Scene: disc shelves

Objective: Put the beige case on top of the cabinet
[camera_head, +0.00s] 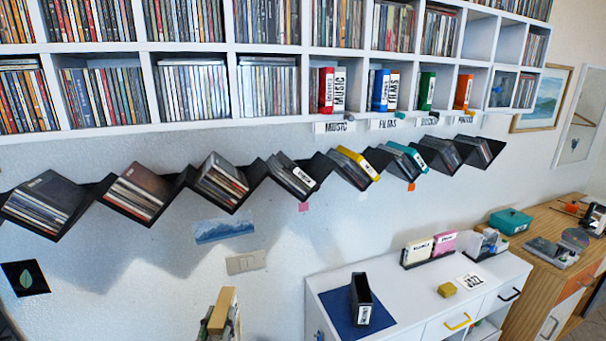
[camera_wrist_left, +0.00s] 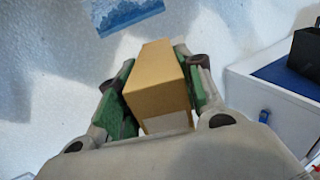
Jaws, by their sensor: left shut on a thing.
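The beige case (camera_head: 223,307) is upright at the bottom of the head view, in front of the wall and left of the white cabinet (camera_head: 408,295). My left gripper (camera_head: 219,325) is shut on it. In the left wrist view the case (camera_wrist_left: 157,83) sits between the two green-padded fingers (camera_wrist_left: 158,95); its lower end is partly hidden by the gripper. The case is held in the air, apart from the cabinet. My right gripper is not in view.
Zigzag shelves (camera_head: 255,178) hang above. Bare cabinet top lies between the mat and the rack.

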